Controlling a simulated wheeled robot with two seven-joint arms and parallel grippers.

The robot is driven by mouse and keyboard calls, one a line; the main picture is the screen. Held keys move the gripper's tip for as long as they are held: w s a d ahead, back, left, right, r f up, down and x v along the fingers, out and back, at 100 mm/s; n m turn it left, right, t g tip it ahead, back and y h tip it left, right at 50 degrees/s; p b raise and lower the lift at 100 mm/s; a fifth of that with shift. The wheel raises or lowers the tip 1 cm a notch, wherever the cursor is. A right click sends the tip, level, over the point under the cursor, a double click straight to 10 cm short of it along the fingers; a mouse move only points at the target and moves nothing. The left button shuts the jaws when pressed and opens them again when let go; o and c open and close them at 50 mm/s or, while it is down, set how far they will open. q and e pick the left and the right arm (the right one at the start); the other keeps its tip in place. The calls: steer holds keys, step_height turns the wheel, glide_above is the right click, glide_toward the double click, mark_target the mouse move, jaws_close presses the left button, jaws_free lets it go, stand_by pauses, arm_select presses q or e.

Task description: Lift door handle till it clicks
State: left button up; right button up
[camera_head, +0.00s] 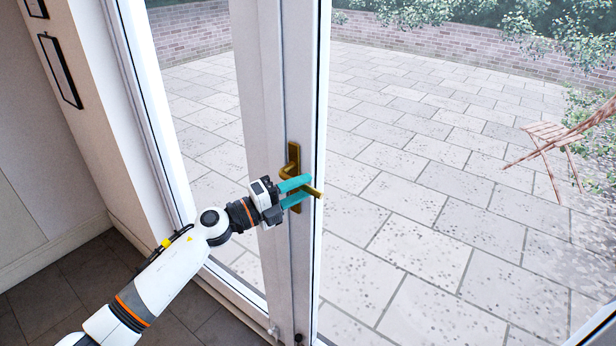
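The door handle (289,168) is brass, with an upright backplate on the white door frame (278,100). Its lever sticks out to the right, with the tip (315,191) showing beyond the teal fingers. My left gripper (303,190) reaches in from the left at the lever. Its two teal fingers are apart, one above and one below the lever. I cannot tell whether they touch it. My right gripper is not in view.
Glass panes stand on both sides of the door frame, with a paved patio (420,200) outside. A wooden folding chair (560,135) is out there at the right. A wall (40,130) with picture frames is at the left, above a dark tiled floor (70,280).

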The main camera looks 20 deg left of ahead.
arm_select(q)
steer(key=shift+x, duration=1)
steer(key=shift+w+d, duration=0.3)
steer(key=shift+w, duration=0.05)
steer(key=shift+r, duration=0.1)
steer(key=shift+c, duration=0.3)
